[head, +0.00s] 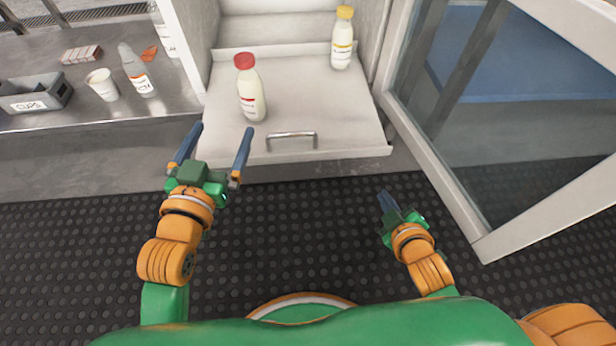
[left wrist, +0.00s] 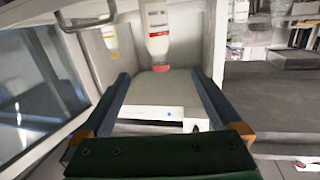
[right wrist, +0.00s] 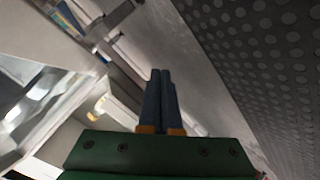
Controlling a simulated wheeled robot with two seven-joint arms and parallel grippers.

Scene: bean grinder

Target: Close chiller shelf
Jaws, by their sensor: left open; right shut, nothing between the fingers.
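The chiller shelf (head: 295,105) is pulled out of the white chiller, with a metal handle (head: 291,135) on its front. A red-capped bottle (head: 250,92) stands upright at its left and a yellow-capped bottle (head: 342,42) at its back right. My left gripper (head: 220,130) is open and empty by the shelf's front left corner, left of the handle. Its wrist view shows the red-capped bottle (left wrist: 156,30) and the handle (left wrist: 88,20) upside down. My right gripper (head: 385,197) is shut and empty over the floor in front of the shelf's right end; its closed fingers show in the right wrist view (right wrist: 160,75).
The chiller's glass door (head: 480,100) stands open at the right. A metal counter (head: 60,122) at the left holds a cups box (head: 35,94), a paper cup (head: 102,86) and another bottle (head: 138,74). The dark floor (head: 300,225) in front is clear.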

